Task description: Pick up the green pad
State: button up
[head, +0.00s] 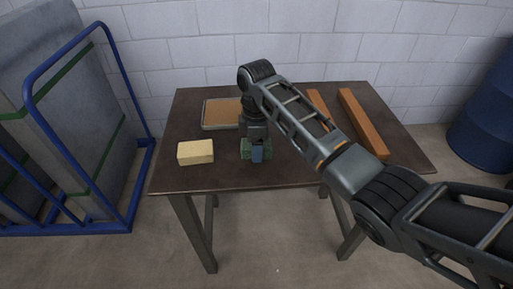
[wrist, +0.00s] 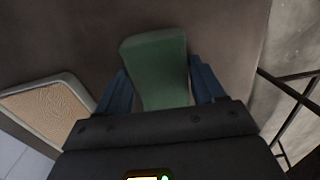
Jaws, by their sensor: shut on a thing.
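The green pad (wrist: 158,70) lies between the two blue fingers of my gripper (wrist: 160,92) in the wrist view. The fingers are shut on its sides. In the head view my gripper (head: 257,155) points down at the near middle of the table, and the green pad (head: 245,147) shows partly behind its fingers. The rest of the pad is hidden there by the gripper. I cannot tell whether the pad touches the table top or is just above it.
The dark table (head: 300,171) carries a yellow block (head: 195,152) left of my gripper, a shallow tray with a tan filling (head: 221,113) behind it, and two orange-brown bars (head: 362,124) at the right. A blue cart (head: 131,150) stands left, a blue barrel (head: 484,125) right.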

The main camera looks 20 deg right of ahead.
jog(key=shift+c, duration=1.1)
jog(key=shift+r, duration=0.1)
jog(key=shift+r, duration=0.55)
notch_tip(320, 180, up, 3)
jog(key=shift+w+f, duration=0.1)
jog(key=shift+f, duration=0.1)
jog(key=shift+s+d+r+p, duration=0.8)
jog(key=shift+s+d+r, duration=0.3)
jog(key=shift+d, duration=0.55)
jog(key=shift+s+d+r+p, duration=0.85)
jog(key=shift+d+r, duration=0.45)
jog(key=shift+d, duration=0.4)
jog(key=shift+s+d+r+p, duration=0.7)
jog(key=shift+s+d+r, duration=0.45)
jog(key=shift+d, duration=0.5)
jog(key=o, duration=0.5)
jog(key=c, duration=0.4)
